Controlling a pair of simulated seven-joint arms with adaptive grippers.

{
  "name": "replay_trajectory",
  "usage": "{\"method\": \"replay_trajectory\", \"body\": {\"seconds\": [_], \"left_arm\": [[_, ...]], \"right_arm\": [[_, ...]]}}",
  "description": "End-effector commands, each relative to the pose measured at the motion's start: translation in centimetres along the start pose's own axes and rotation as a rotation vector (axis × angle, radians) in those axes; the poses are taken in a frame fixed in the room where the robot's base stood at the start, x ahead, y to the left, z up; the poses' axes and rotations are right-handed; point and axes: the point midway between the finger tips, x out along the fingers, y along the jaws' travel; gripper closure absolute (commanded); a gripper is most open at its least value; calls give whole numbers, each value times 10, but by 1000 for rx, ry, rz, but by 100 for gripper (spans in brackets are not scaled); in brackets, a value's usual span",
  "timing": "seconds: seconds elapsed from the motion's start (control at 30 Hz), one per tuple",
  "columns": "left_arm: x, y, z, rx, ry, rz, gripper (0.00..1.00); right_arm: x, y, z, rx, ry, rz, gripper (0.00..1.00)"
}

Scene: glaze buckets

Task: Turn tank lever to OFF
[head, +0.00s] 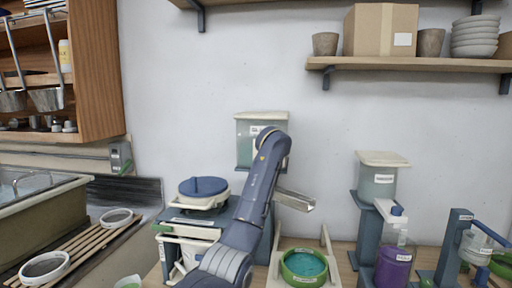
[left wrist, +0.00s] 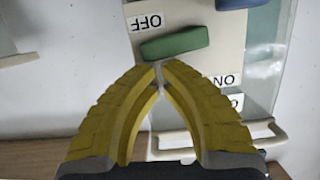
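A pale tank (head: 246,145) with a lid and a label stands against the wall in the head view, partly hidden by my left arm. A green lever (left wrist: 175,43) lies nearly crosswise, close to the OFF label. My left gripper (left wrist: 160,68) has yellow fingers with their tips together, just below the lever in the picture; I cannot tell whether they touch it. Its fingers are not clear in the head view. My right gripper is not in view.
A blue-lidded bucket (head: 204,187) stands left of my arm. A green bowl of teal glaze (head: 304,266) is in front. Another tank (head: 377,180) on a blue stand and a purple container (head: 393,266) are to the right. A shelf (head: 410,64) with pots hangs above.

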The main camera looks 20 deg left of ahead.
Motion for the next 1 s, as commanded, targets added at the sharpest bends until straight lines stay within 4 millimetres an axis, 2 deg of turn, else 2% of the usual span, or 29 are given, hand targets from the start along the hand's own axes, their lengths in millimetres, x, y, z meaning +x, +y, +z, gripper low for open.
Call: {"method": "replay_trajectory", "body": {"seconds": [0.17,0.5,0.73,1.0], "left_arm": [[-1,0,-5,-1,1,0,100],[-12,-4,-40,0,0,4,100],[-36,-5,-38,0,2,4,100],[-73,-6,-39,-2,2,5,100]], "right_arm": [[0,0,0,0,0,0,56],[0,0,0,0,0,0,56],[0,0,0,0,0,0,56],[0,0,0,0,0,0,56]]}}
